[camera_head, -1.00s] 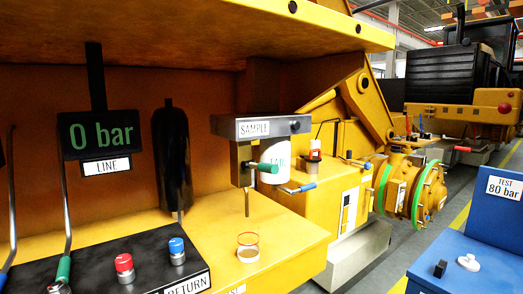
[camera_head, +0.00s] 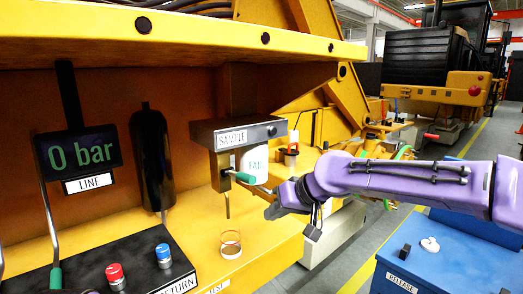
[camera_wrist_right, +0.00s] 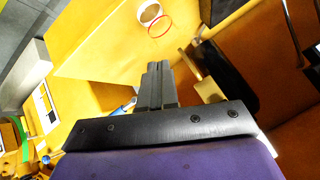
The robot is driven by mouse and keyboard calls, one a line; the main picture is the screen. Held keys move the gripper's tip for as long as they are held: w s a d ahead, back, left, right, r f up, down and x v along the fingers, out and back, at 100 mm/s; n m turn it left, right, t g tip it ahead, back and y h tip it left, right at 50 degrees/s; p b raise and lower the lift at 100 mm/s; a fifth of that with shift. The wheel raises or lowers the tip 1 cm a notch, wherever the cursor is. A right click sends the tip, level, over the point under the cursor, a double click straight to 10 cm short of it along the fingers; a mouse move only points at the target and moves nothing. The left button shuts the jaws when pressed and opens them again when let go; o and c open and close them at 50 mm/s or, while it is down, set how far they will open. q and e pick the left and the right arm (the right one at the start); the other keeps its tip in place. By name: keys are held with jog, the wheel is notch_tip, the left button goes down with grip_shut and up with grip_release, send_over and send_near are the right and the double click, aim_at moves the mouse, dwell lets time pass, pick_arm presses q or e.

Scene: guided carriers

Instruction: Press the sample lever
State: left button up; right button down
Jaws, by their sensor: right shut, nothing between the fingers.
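The sample unit (camera_head: 236,133) is a grey box labelled SAMPLE, with a spout below it. A lever with a green grip (camera_head: 243,178) sticks out from its front, beside a white labelled cylinder (camera_head: 255,164). My right gripper (camera_head: 272,211) is to the right of the lever and a little lower in the head view, with a visible gap in the picture. Its fingers are shut and empty in the wrist view (camera_wrist_right: 158,82). I cannot make out the green lever in the wrist view.
A red-rimmed glass (camera_head: 231,243) stands on the yellow ledge below the spout. A black panel (camera_head: 135,274) with red and blue knobs lies left, under a 0 bar display (camera_head: 80,155). A blue cabinet (camera_head: 440,262) stands right. The yellow overhang (camera_head: 170,30) limits room above.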

jog(key=s+d+r+n+t+p, duration=0.1)
jog(key=s+d+r+n, duration=0.15)
jog(key=r, duration=0.95)
jog(key=s+d+r+n, duration=0.1)
jog(key=s+r, duration=0.3)
jog(key=r, duration=0.7)
jog(key=p, duration=0.3)
send_near(239, 176)
jog(key=w+r, duration=0.1)
jog(key=w, duration=0.1)
pick_arm(q)
notch_tip(239, 176, up, 6)
jog(key=shift+f+p, duration=0.1)
jog(key=shift+p, duration=0.35)
pick_arm(e)
jog(key=f, duration=0.3)
jog(key=shift+s+a+f, duration=0.15)
jog(key=shift+s+f, duration=0.15)
